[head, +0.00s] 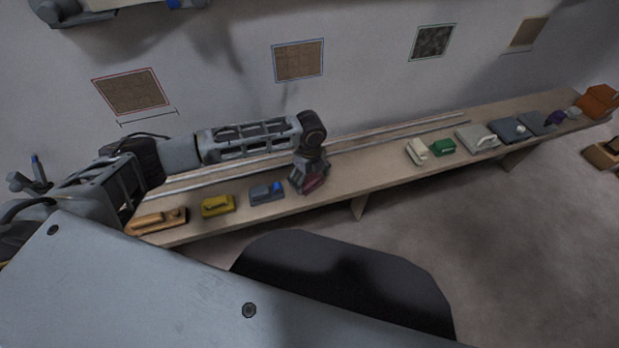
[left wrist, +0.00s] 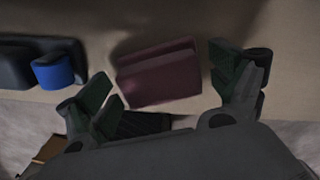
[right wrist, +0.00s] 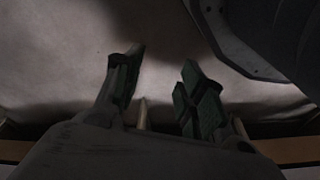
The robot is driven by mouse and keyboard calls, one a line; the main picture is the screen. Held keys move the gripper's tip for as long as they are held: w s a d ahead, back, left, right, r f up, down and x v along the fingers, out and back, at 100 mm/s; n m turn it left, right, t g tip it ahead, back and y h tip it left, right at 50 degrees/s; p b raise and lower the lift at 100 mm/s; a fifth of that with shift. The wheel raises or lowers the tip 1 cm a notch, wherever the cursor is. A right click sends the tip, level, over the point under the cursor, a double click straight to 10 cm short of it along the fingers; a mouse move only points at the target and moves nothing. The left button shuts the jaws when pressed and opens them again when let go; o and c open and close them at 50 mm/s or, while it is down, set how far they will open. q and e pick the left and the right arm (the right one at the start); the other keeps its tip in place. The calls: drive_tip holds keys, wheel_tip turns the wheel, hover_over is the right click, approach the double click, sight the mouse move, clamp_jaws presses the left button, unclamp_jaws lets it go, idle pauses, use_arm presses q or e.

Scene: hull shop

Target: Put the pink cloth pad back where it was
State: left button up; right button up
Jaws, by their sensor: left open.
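The pink cloth pad (left wrist: 158,75) looks dark maroon in the left wrist view and lies on the wooden bench. My left gripper (left wrist: 170,92) is open, with its fingers on either side of the pad and a gap to each side. In the head view my left gripper (head: 308,186) is over the bench, and a bit of the pad (head: 314,183) shows between its fingers.
On the bench (head: 380,175), a grey block with a blue part (head: 267,192), a yellow item (head: 218,206) and an orange item (head: 158,220) stand left of the pad. A white item (head: 417,151) and a green item (head: 443,147) stand to the right. Between is bare bench.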

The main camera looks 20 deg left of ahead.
sight(310, 177)
use_arm(q)
drive_tip(key=shift+r, duration=0.1)
drive_tip(key=shift+r, duration=0.5)
wheel_tip(310, 177, up, 9)
drive_tip(key=shift+r+p, duration=0.1)
drive_tip(key=shift+p, duration=1.1)
drive_tip(key=shift+r, duration=0.95)
use_arm(e)
wheel_tip(310, 177, down, 8)
drive_tip(key=s+d, duration=0.2)
drive_tip(key=shift+d+r, duration=0.25)
drive_tip(key=shift+w+t, duration=0.1)
drive_tip(key=shift+t, duration=0.2)
